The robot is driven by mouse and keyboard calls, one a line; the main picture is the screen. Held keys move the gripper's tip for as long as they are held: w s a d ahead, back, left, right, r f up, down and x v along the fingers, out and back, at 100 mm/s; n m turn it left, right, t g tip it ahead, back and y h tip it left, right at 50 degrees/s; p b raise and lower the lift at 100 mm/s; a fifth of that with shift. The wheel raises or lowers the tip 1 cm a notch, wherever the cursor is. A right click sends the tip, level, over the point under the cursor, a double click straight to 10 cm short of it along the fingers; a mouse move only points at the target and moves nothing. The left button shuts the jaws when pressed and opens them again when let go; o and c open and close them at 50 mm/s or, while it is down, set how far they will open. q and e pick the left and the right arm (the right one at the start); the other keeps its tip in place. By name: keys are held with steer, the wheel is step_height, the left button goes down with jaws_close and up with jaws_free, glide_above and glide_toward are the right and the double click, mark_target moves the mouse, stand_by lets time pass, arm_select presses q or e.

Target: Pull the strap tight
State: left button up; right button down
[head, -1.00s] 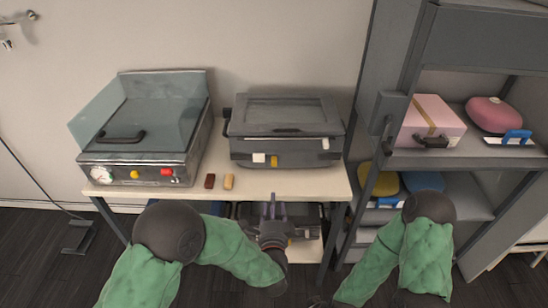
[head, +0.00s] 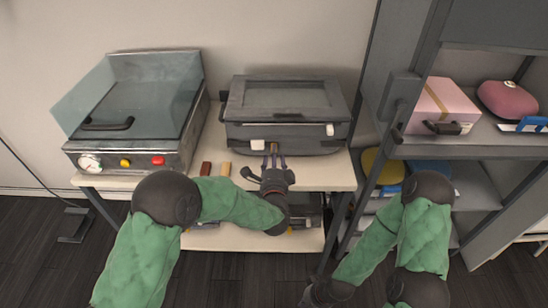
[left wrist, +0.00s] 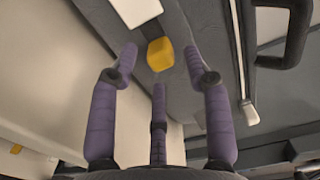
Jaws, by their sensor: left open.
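A grey case (head: 284,104) lies on the table against the wall, with white tabs on its front. A yellow tab (head: 273,147) hangs at its front and shows in the left wrist view as a yellow block (left wrist: 160,54); it may be the strap end, but no strap band is clear. My left gripper (head: 273,161) is in front of the case. Its purple fingers (left wrist: 160,66) are open, spread on either side of the yellow tab; I cannot tell whether they touch it. My right gripper (head: 314,297) is low at the bottom edge, too dark to read.
A steel griddle (head: 138,110) with knobs stands left on the table. A brown block (head: 205,169) and a tan block (head: 225,169) lie by the table's front edge. A grey shelf (head: 475,152) at right holds a pink box (head: 440,104) and a pink bag (head: 508,99).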

arm_select(q)
steer(key=shift+w, duration=0.8)
steer(key=shift+c, duration=0.3)
jaws_close()
steer(key=p, duration=0.2)
glide_toward(302, 144)
steer(key=w, duration=0.5)
steer(key=shift+a+r, duration=0.1)
steer(key=shift+a, duration=0.25)
steer(key=shift+d, duration=0.25)
steer(key=shift+o, duration=0.3)
jaws_free()
steer(key=shift+s, duration=0.1)
